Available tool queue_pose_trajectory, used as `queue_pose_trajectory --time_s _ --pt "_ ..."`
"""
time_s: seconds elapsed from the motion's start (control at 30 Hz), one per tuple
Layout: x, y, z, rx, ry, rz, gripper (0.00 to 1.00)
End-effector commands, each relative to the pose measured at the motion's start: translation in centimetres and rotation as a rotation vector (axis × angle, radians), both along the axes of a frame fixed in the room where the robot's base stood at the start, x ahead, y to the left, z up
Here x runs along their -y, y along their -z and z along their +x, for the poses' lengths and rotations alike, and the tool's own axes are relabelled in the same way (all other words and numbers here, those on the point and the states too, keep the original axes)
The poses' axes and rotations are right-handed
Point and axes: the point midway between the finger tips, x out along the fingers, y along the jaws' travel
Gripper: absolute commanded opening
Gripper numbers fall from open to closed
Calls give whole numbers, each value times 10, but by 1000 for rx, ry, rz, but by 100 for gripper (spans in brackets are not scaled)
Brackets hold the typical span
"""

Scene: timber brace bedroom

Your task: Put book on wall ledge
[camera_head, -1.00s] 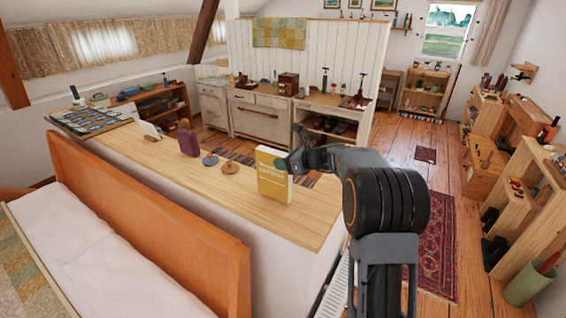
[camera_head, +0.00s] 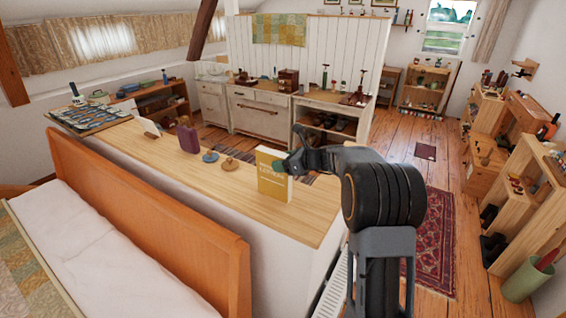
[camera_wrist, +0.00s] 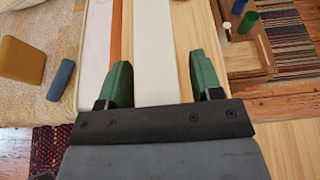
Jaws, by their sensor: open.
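A yellow book (camera_head: 273,176) stands upright on the light wooden ledge (camera_head: 225,205) on top of the low wall behind the bed. My gripper (camera_head: 286,163) is at the book's upper right corner, with a green fingertip overlapping its front cover. In the wrist view, my gripper (camera_wrist: 162,80) is open, with green fingers on either side of a long white strip (camera_wrist: 155,55). I cannot tell whether that strip is the book's page edge or something beyond. Any contact between the fingers and the book cannot be made out.
The orange headboard (camera_head: 150,210) runs along the near side. The ledge right of the book is bare.

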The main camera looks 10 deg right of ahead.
Motion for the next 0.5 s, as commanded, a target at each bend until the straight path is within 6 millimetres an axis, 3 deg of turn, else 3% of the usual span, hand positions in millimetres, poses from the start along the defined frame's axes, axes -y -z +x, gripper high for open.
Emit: queue_pose_trajectory --time_s 0.23,0.5 --pt "5 -6 -4 3 1 0 59" --pt "39 -23 -37 4 5 -2 59"
